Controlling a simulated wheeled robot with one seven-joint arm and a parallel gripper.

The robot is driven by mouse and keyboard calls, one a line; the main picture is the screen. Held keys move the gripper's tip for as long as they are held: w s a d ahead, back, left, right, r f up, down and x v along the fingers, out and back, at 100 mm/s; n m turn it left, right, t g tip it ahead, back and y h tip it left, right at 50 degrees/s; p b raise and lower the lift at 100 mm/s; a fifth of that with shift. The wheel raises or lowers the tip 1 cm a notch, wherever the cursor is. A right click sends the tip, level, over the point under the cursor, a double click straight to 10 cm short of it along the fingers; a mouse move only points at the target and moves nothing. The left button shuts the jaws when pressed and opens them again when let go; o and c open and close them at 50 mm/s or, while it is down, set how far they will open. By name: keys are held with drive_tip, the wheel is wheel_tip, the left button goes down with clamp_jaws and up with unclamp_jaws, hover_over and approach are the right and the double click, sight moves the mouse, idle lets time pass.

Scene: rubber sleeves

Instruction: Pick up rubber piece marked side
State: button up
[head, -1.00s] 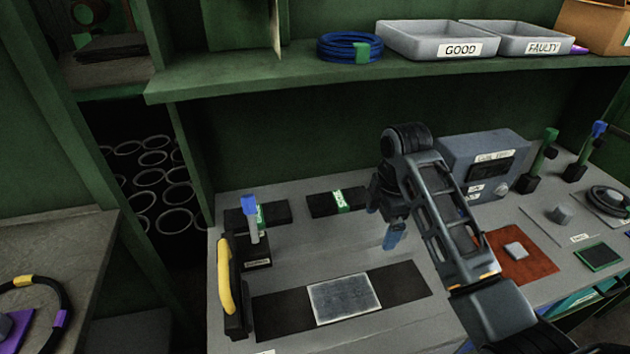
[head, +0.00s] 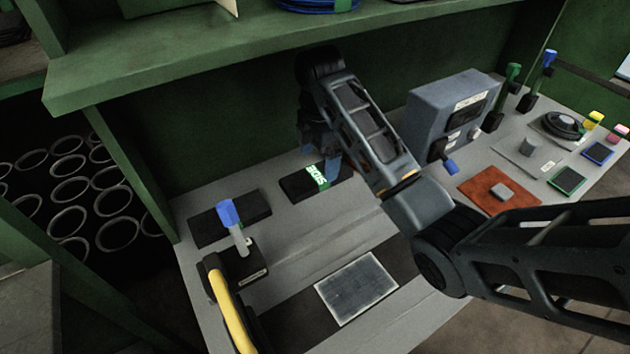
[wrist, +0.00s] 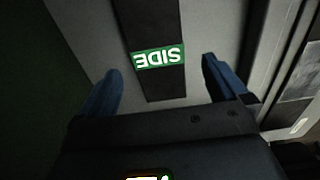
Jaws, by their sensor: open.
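The black rubber piece (head: 297,186) lies flat on the grey bench near the back wall. Its green and white label (head: 317,176) shows in the head view, and in the wrist view the label (wrist: 158,57) reads SIDE, upside down. My gripper (wrist: 160,85) is open and empty, with one blue finger on each side of the dark piece (wrist: 150,22) and gaps between. In the head view, my gripper (head: 333,165) is at the right end of the piece, partly hidden by my arm. I cannot tell its exact height above the bench.
Another black piece (head: 208,228) lies to the left, behind a blue-handled lever (head: 230,215). A yellow handle (head: 230,310) stands at front left. A grey plate (head: 357,287) lies in front, and a grey box (head: 450,115) stands to the right. A shelf (head: 150,65) overhangs the back.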

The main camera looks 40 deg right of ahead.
sight(316, 175)
drive_tip(key=f, duration=0.5)
drive_tip(key=shift+w, duration=0.2)
drive_tip(key=c, duration=1.1)
drive_tip(key=shift+c, duration=0.3)
drive_tip(key=shift+a+r+p, duration=0.1)
drive_tip(key=shift+r+p, duration=0.05)
drive_tip(key=shift+p, duration=0.25)
